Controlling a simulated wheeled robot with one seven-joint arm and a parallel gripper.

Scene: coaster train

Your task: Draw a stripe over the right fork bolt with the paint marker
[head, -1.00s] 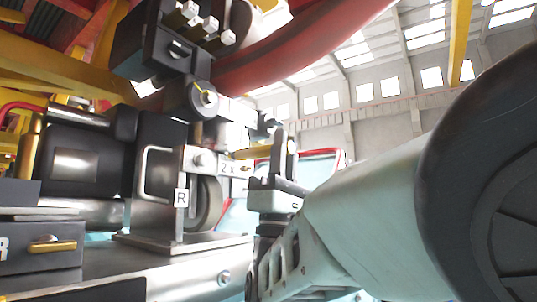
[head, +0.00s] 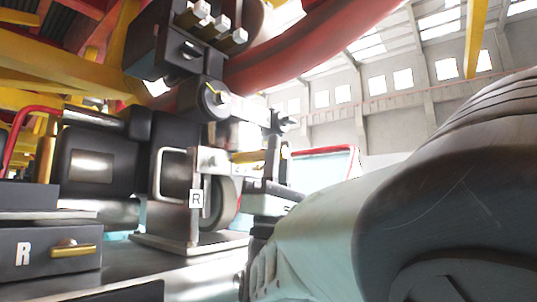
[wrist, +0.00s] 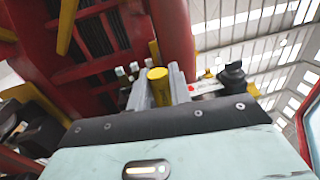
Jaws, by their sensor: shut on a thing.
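My gripper (head: 268,165) is shut on the yellow paint marker (head: 248,156), which lies about level and points left toward the metal fork (head: 196,220). The fork carries an R plate and holds a grey wheel (head: 222,203). A round bolt head (head: 212,157) seems to show at the top of the fork, just left of the marker. I cannot tell whether the marker touches it. In the wrist view the marker (wrist: 158,88) shows as a yellow cylinder between my two grey fingers (wrist: 158,92). No stripe can be made out on the bolt.
A dark drawer-like box (head: 45,255) marked R, with a brass handle, stands at the lower left. A black clamp block with a round pivot (head: 213,97) hangs above the fork. A thick red tube (head: 320,55) crosses overhead. Open hall space lies to the right.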

